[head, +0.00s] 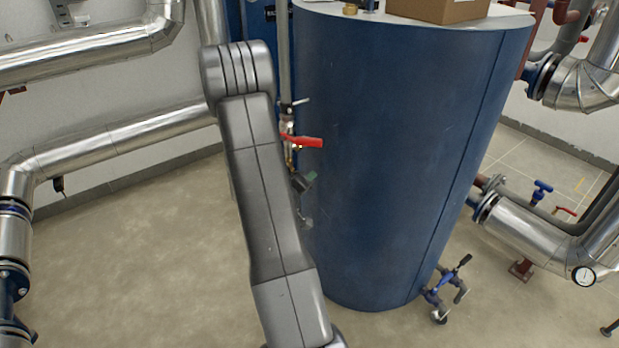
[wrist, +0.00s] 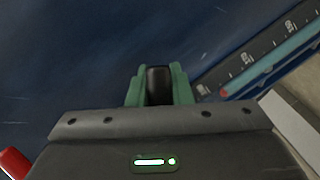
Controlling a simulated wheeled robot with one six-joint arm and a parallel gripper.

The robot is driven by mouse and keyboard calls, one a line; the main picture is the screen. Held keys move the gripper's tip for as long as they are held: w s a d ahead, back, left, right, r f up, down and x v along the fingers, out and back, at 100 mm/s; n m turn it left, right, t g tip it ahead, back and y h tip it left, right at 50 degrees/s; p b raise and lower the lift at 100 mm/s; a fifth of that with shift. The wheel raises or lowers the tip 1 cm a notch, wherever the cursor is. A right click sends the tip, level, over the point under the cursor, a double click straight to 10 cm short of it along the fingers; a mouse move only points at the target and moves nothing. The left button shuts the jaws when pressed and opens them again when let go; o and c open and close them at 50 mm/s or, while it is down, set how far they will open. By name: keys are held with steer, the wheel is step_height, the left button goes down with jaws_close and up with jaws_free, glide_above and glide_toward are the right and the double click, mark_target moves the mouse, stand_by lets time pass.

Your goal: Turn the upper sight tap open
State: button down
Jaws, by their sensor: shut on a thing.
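My gripper (wrist: 158,88) shows in the wrist view with its two green fingers closed around a small black handle (wrist: 158,82), which looks like the upper sight tap's handle. The fingers and the gripper body hide the rest of this tap, so its turn angle cannot be told. A sight gauge (wrist: 262,58) with a dark scale and a teal tube runs slantwise to the right of the fingers. In the head view my gripper (head: 311,177) is small, against the left side of the blue tank, partly behind my arm.
The large blue tank (head: 400,150) stands close beside my arm. A red lever (head: 302,142) sticks out just above my gripper; a red piece (wrist: 14,162) shows at the wrist view's lower left. Silver pipes (head: 110,135) run at left. Floor at left (head: 130,250) is clear.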

steer(key=shift+w+a+f+m+y, duration=0.1)
steer(key=shift+a+f+m+y, duration=0.45)
steer(key=shift+m, duration=0.35)
steer(key=c, duration=1.3)
jaws_free()
steer(key=p+v, duration=0.1)
steer(key=v, duration=1.2)
steer(key=shift+s+a+r, duration=0.2)
steer(key=shift+s+r, duration=0.05)
steer(key=shift+s, duration=0.05)
